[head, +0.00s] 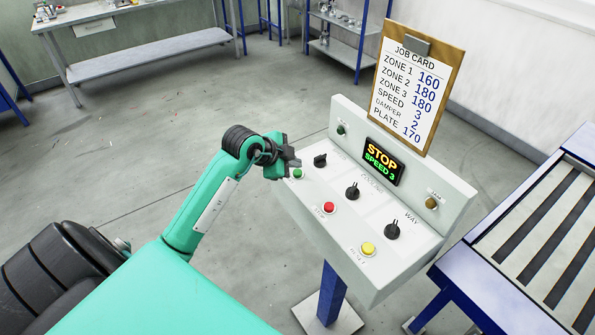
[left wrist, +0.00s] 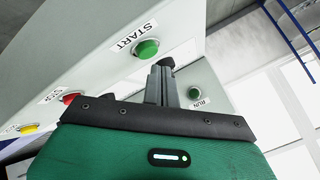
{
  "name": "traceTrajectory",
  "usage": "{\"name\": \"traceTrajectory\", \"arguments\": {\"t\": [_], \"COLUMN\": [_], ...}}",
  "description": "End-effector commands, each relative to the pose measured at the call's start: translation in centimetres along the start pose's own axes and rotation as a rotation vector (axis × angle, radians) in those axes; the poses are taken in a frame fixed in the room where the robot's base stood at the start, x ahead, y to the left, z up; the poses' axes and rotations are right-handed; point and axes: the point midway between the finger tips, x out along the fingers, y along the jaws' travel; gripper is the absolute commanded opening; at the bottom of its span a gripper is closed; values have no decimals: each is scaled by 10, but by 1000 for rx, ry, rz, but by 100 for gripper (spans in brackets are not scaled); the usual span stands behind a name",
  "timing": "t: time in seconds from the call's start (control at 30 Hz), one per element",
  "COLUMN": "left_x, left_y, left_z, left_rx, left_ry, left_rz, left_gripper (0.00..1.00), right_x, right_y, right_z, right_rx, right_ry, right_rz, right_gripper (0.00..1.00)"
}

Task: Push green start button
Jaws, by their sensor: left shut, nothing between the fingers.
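The green start button (head: 297,174) sits at the left end of the sloped face of the control panel (head: 330,215). In the left wrist view the green button (left wrist: 146,49) shows under the word START. My left gripper (head: 291,158) is shut and empty, just above and beside the green button. In the left wrist view its closed fingertips (left wrist: 164,64) appear close to the button's lower right; I cannot tell whether they touch it. The display (head: 382,161) reads STOP and SPEED 3. My right gripper is not in view.
A red button (head: 329,208), a yellow button (head: 368,248) and black knobs share the panel. A green RUN lamp (left wrist: 194,93) is near the fingers. A job card (head: 414,85) stands behind the panel. A slatted conveyor (head: 545,240) is at right. Open floor lies left.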

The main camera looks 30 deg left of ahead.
Motion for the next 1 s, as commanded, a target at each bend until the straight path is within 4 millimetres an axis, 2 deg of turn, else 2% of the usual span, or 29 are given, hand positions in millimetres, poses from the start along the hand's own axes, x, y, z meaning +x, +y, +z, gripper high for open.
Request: {"name": "traceTrajectory", "arguments": {"t": [1.0], "left_x": [6], "left_y": [5], "left_z": [5], "left_rx": [0], "left_ry": [0], "left_rz": [0], "left_gripper": [0], "right_x": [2], "right_y": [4], "right_z": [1], "right_rx": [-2], "right_ry": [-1], "right_rz": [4], "right_gripper": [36]}}
